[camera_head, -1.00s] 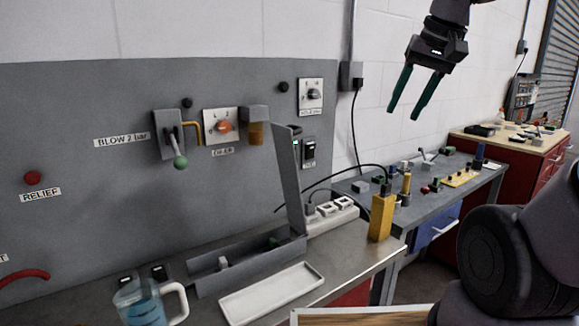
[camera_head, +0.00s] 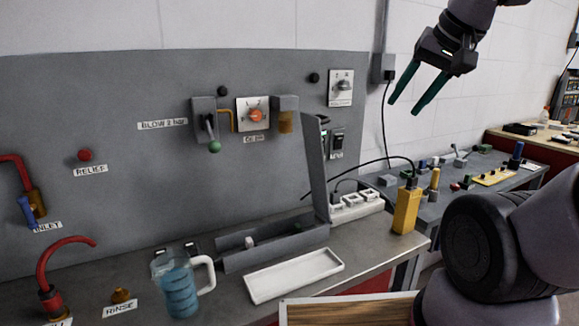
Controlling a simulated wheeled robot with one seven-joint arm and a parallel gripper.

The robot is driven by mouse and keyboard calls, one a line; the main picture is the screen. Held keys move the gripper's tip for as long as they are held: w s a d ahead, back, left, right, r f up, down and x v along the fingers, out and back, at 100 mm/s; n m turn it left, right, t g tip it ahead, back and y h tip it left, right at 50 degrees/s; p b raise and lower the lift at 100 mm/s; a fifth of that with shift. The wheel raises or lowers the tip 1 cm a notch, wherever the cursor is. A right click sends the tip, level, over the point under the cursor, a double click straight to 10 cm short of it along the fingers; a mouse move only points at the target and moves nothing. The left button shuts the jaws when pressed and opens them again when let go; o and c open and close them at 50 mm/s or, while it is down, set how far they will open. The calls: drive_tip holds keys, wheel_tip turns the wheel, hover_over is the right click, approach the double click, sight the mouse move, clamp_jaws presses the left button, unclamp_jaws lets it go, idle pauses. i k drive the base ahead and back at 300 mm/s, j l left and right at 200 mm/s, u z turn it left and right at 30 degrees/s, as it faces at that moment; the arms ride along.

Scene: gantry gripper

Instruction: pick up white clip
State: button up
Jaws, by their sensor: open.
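My gripper (camera_head: 404,107) is open and empty, with two dark green fingers. It hangs high at the upper right in front of the white wall, well above the bench. A small whitish piece (camera_head: 250,241) lies in the open grey box (camera_head: 290,246) on the bench. It may be the white clip, but it is too small to be sure. The gripper is far above and to the right of it. The box's near wall hides part of its inside.
A white tray (camera_head: 295,275) lies in front of the box, whose lid (camera_head: 316,165) stands upright. A jug of blue liquid (camera_head: 178,283) is at the left. A yellow block (camera_head: 405,211) with a cable and a white power strip (camera_head: 357,205) are at the right.

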sight(248, 241)
drive_tip(key=l+u, duration=0.3)
drive_tip(key=u, duration=0.15)
drive_tip(key=l+u, duration=0.3)
drive_tip(key=u, duration=0.2)
drive_tip(key=l+u, duration=0.45)
drive_tip(key=k+l+u, duration=0.1)
drive_tip(key=l, duration=0.3)
drive_tip(key=k+l+u, duration=0.1)
drive_tip(key=l, duration=0.3)
drive_tip(key=k+l+u, duration=0.1)
drive_tip(key=k+l, duration=0.15)
drive_tip(key=k+l+u, duration=0.1)
drive_tip(key=l, duration=0.35)
drive_tip(key=k+l, duration=0.1)
drive_tip(key=k, duration=0.15)
drive_tip(key=k+l, duration=0.15)
drive_tip(key=k, duration=0.15)
drive_tip(key=k+z, duration=0.1)
drive_tip(key=z, duration=0.65)
drive_tip(key=k+l+z, duration=0.1)
drive_tip(key=z, duration=0.3)
drive_tip(key=j+z, duration=0.35)
drive_tip(key=j, duration=1.85)
drive_tip(key=i+j, duration=0.1)
drive_tip(key=j, duration=2.2)
drive_tip(key=k+j+z, duration=0.1)
